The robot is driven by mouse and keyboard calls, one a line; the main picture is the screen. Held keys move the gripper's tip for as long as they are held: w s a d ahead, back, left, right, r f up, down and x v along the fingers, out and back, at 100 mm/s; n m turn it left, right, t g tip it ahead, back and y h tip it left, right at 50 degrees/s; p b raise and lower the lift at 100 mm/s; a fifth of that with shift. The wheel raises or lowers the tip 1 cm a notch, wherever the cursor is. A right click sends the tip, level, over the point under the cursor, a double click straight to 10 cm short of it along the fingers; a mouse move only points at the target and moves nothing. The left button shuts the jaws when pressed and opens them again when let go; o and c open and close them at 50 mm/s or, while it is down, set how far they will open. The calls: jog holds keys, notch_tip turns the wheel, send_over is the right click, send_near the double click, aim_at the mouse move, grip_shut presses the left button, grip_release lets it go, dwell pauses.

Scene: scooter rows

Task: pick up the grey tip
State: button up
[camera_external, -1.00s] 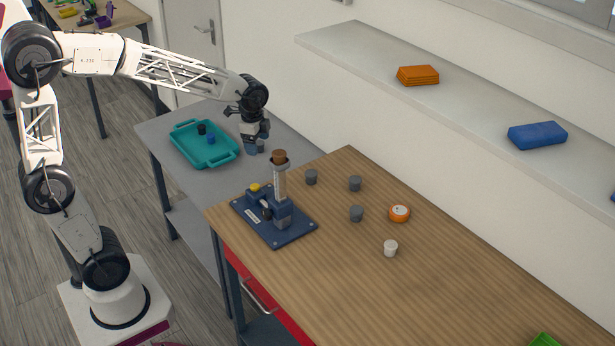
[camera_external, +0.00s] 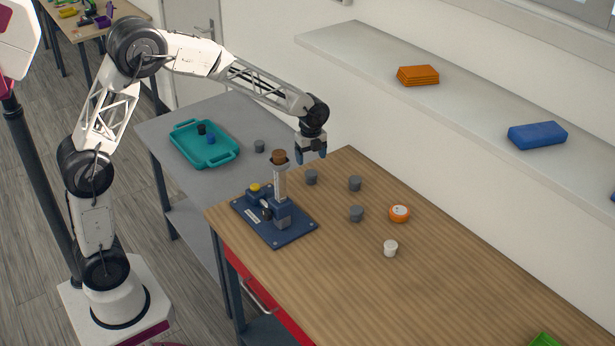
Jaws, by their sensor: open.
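Several small grey tips show. One grey tip (camera_external: 311,177) stands on the wooden table, just below my gripper in the picture. A second grey tip (camera_external: 355,183) and a third grey tip (camera_external: 356,214) stand further right on the same table. Another grey tip (camera_external: 259,146) stands on the grey side table. I cannot tell which one the task means. My gripper (camera_external: 312,155) is open and empty, pointing down above the back left corner of the wooden table, apart from the tips.
A blue fixture (camera_external: 273,216) with an upright post carrying a brown piece (camera_external: 279,156) stands close to my gripper. An orange round item (camera_external: 399,213) and a white cup (camera_external: 390,248) sit further right. A teal tray (camera_external: 222,160) holds black and blue pieces.

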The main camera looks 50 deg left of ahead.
aim_at(311, 172)
jog(key=shift+w+f, duration=0.1)
jog(key=shift+w, duration=0.05)
jog(key=shift+f, duration=1.3)
jog(key=shift+a+f, duration=0.1)
jog(key=shift+f, duration=2.5)
jog(key=c, duration=1)
